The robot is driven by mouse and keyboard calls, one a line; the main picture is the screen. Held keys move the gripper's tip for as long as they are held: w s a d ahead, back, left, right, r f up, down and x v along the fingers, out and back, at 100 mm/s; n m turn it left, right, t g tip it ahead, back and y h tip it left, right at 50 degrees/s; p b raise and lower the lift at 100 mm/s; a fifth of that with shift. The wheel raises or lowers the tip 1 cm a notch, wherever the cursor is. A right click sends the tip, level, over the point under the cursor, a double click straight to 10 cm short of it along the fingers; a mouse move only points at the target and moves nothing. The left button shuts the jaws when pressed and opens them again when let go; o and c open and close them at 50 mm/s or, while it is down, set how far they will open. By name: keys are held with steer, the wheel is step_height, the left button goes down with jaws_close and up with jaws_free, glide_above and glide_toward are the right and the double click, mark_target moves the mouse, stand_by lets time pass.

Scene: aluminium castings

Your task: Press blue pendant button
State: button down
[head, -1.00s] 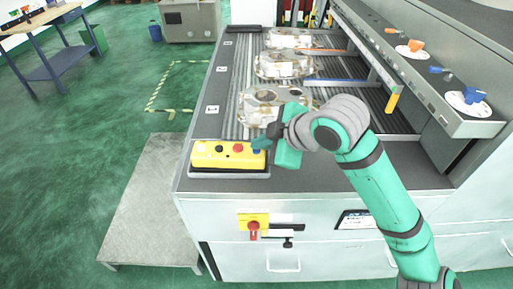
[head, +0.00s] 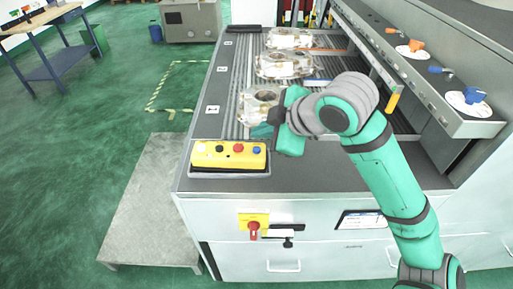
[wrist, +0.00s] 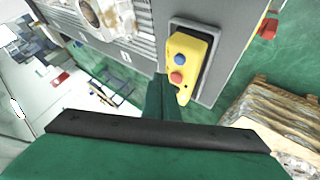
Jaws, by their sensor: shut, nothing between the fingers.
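The yellow pendant (head: 228,162) lies in a grey tray at the front left corner of the machine top. Its blue button (head: 257,150) is at the right end of its row, beside a red button (head: 239,148); black and white buttons are further left. My gripper (head: 262,131) is shut and empty, above and just behind the blue button, apart from it. In the wrist view the shut fingers (wrist: 160,92) point toward the pendant (wrist: 203,50), with the blue button (wrist: 180,57) and red button (wrist: 176,77) in sight.
Several aluminium castings (head: 284,66) lie on the slatted bed behind my gripper. A red rotary switch (head: 254,229) is on the machine's front. A metal platform (head: 152,205) stands on the floor at left. The machine top right of the pendant is clear.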

steer(key=shift+r, duration=1.45)
